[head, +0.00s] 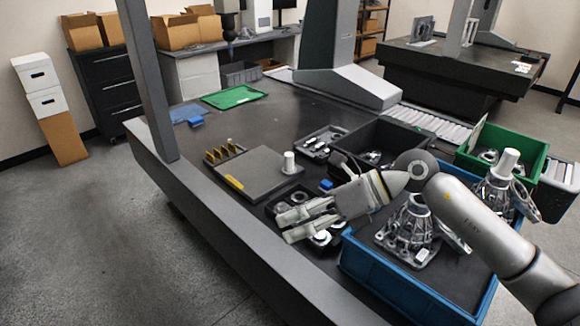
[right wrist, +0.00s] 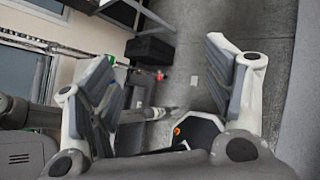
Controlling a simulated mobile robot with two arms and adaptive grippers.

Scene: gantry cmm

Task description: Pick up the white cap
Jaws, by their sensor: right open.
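A white cylindrical piece (head: 289,163), possibly the cap, stands upright on a grey flat plate (head: 252,172) in the head view. A second white cylinder (head: 505,163) stands on top of a metal casting (head: 496,192) at the right. I cannot tell which one is the cap. My right gripper (head: 287,228) is in front of the plate, nearer the camera than the first cylinder, fingers pointing left. It is open, and the right wrist view (right wrist: 158,75) shows its fingers wide apart with nothing between them. My left gripper is out of view.
A blue bin (head: 385,293) holds a metal casting (head: 411,226) under my right arm. A small black tray of parts (head: 320,238) lies under the gripper. A black bin (head: 385,135) and a green bin (head: 522,150) stand behind.

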